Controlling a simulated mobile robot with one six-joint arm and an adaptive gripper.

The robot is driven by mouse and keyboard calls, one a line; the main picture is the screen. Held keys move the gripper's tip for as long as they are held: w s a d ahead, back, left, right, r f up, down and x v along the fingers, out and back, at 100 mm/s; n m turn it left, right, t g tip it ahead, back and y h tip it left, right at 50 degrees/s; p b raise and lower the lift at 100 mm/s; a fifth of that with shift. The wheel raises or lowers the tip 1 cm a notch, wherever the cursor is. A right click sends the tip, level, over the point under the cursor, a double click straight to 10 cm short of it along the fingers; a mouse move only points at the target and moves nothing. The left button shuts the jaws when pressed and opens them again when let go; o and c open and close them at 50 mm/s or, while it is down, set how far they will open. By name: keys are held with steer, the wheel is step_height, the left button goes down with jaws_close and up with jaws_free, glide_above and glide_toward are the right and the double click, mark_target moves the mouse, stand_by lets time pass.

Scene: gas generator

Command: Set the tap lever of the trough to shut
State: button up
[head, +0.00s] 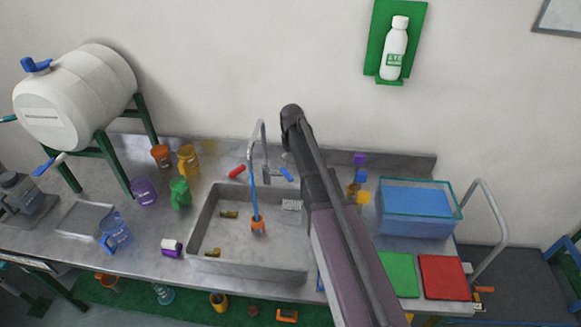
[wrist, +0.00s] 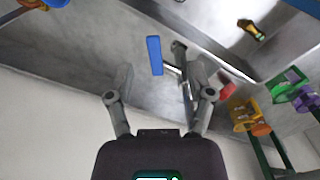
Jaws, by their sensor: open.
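The trough (head: 205,225) is a grey metal basin set in the counter. A grey arched tap (head: 262,140) rises at its back edge. A short blue lever (head: 286,174) sits just right of the tap's base; it also shows in the wrist view (wrist: 154,55). A red bar (head: 237,171) lies left of the tap and shows partly behind a finger in the wrist view (wrist: 226,90). My gripper (wrist: 158,82) is open and empty, with the blue lever ahead between its fingers, apart from them. In the head view my arm hides the gripper.
A blue-filled tank (head: 415,206) is at the right. A white barrel (head: 75,95) stands on a green frame at the far left.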

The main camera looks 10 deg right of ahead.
step_height(320, 180, up, 2)
steer(key=p, duration=0.1)
glide_above(289, 177)
steer(key=shift+w+d+r+n, duration=0.1)
steer(key=shift+n, duration=0.2)
step_height(289, 177, down, 14)
steer(key=b, duration=1.3)
steer(key=shift+r, duration=0.1)
stand_by(0.5)
